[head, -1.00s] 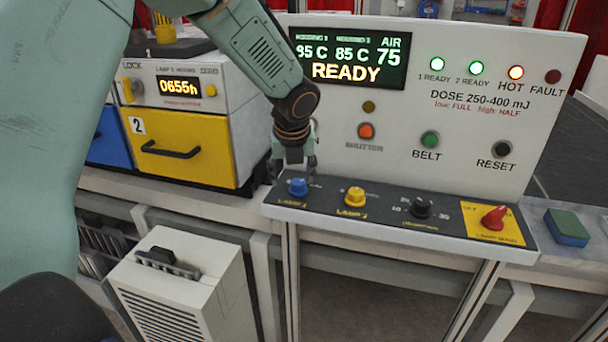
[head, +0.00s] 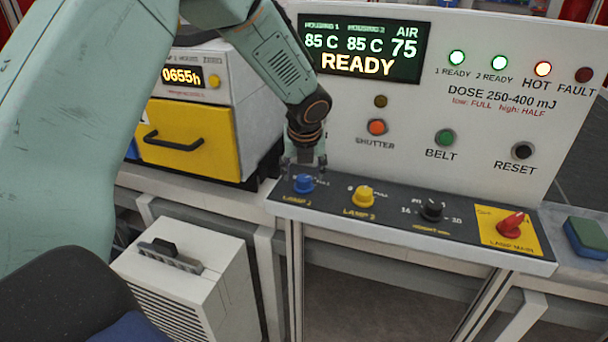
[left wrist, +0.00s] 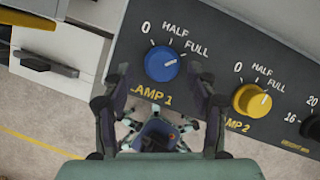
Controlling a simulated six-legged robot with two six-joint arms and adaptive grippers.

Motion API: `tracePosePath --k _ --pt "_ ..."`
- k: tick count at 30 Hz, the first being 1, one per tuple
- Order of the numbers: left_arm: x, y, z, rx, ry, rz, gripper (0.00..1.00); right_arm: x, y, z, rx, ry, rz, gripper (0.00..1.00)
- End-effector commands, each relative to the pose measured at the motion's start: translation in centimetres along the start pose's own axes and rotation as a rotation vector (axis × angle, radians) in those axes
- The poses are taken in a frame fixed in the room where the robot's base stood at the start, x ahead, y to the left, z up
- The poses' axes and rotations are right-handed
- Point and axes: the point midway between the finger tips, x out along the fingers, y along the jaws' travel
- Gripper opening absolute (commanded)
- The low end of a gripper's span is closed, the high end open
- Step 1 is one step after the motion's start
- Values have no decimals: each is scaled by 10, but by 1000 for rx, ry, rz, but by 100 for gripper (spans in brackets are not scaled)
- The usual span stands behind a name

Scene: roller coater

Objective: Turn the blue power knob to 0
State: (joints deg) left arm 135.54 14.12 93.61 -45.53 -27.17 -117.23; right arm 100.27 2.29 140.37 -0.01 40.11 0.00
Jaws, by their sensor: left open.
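The blue power knob (head: 303,183), labelled LAMP 1, is at the left end of the dark control strip. In the left wrist view the blue knob (left wrist: 162,63) has a 0, HALF, FULL scale, and its white mark points right, roughly toward FULL. My left gripper (head: 305,164) points down just over the knob. In the left wrist view the left gripper (left wrist: 159,74) is open, with one finger on each side of the knob. Whether the fingers touch it cannot be told.
A yellow LAMP 2 knob (head: 363,196) sits right of the blue one, followed by a black knob (head: 432,209) and a red switch (head: 511,224). The upright panel (head: 450,120) rises behind. A yellow-fronted unit (head: 188,135) stands at left, and a grey cabinet (head: 185,275) below.

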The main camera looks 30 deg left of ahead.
Motion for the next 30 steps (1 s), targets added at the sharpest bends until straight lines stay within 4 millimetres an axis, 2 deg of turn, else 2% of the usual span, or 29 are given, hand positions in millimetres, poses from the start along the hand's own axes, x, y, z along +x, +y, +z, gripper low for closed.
tracePosePath --k 1,6,15,30 --pt "7 0 0 0 1 1 59 0 0 0 0 0 0 40" --pt "20 -1 1 0 0 0 59 0 0 0 0 0 0 40" --pt "22 -2 3 0 -2 -1 59 0 0 0 0 0 0 40" --pt "22 -3 3 0 -1 -1 16 0 0 0 0 0 0 40"
